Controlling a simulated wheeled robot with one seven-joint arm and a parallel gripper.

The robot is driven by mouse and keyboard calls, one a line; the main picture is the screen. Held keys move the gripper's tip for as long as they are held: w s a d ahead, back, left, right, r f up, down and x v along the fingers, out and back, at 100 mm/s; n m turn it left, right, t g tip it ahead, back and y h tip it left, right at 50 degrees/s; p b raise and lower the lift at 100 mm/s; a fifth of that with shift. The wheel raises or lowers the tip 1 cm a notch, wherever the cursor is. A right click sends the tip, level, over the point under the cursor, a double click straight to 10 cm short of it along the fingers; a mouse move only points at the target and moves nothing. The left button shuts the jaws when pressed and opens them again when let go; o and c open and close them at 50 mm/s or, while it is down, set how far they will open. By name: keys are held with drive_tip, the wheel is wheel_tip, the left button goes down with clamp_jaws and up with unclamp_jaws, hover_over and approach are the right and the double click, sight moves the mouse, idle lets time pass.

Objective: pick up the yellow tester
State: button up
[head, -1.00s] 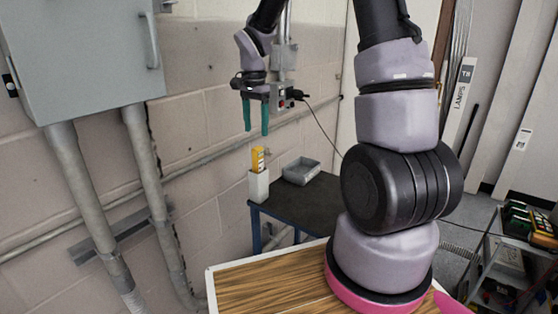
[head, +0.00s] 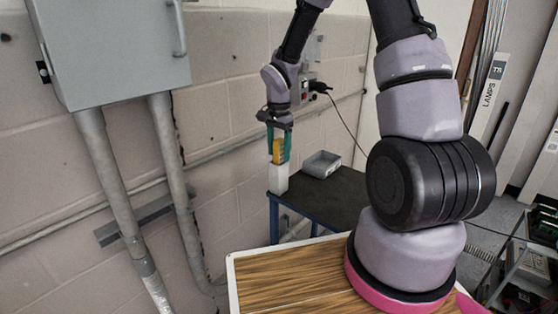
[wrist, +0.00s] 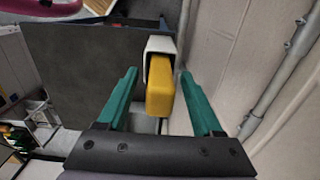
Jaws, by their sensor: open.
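The yellow tester (head: 277,152) stands upright in a white holder (head: 278,180) at the left corner of the dark table. My gripper (head: 279,150) is open and points down, with its green fingers on either side of the tester's upper part. In the wrist view the yellow tester (wrist: 160,88) lies between the two open fingers of my gripper (wrist: 164,85), with a gap visible on each side. The white holder (wrist: 158,45) shows beyond it. The tester's lower part is hidden in the holder.
A grey tray (head: 322,164) sits on the dark table (head: 335,190), right of the holder. A block wall (head: 225,110) with a conduit runs close behind. A grey cabinet (head: 110,45) hangs at the left. A cart (head: 530,255) with equipment stands at the far right.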

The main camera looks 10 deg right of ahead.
clamp_jaws()
drive_tip(key=shift+r, duration=0.1)
